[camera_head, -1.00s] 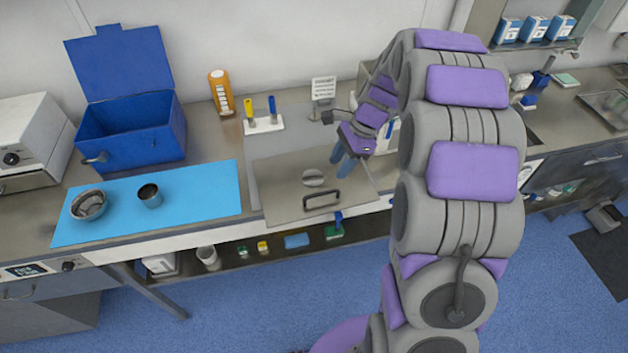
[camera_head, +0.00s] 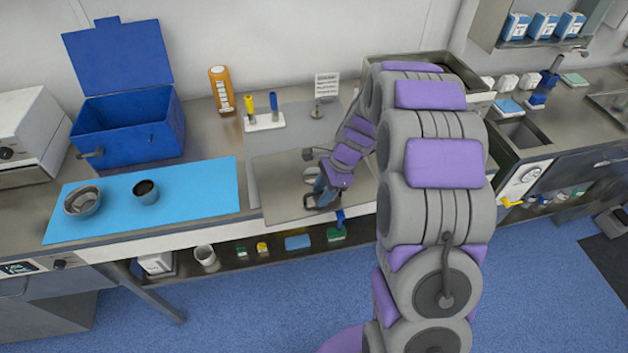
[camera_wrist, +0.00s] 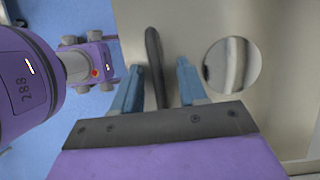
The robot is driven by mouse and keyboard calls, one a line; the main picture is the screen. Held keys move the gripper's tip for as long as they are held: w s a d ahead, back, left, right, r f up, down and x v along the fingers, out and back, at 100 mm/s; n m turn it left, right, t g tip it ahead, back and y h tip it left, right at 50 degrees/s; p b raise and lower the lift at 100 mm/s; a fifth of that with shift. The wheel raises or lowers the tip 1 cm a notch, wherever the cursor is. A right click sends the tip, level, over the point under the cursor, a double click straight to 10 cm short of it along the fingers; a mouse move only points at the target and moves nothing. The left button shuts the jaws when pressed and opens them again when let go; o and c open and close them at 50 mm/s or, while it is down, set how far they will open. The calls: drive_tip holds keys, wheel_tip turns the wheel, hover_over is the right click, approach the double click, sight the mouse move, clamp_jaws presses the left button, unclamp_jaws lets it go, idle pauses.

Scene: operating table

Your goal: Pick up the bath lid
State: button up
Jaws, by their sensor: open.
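The bath lid (camera_head: 275,182) is a flat grey metal plate lying over the bath in the middle of the counter. Its dark bar handle (camera_wrist: 154,65) shows in the wrist view between the two blue fingers. My gripper (camera_head: 322,199) is over the front part of the lid; it also shows in the wrist view (camera_wrist: 158,78). The fingers are open, one on each side of the handle. I cannot tell whether they touch it. A round shiny disc (camera_wrist: 232,65) on the lid lies right of the fingers in the wrist view.
Left of the lid, a blue mat (camera_head: 190,190) holds a metal bowl (camera_head: 82,201) and a dark cup (camera_head: 146,191). An open blue box (camera_head: 130,128) stands behind it. A sign (camera_head: 326,86) and a holder with yellow and blue handles (camera_head: 264,121) stand behind the lid.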

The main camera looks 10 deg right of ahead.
drive_tip(key=shift+d, duration=0.15)
clamp_jaws()
idle(0.5)
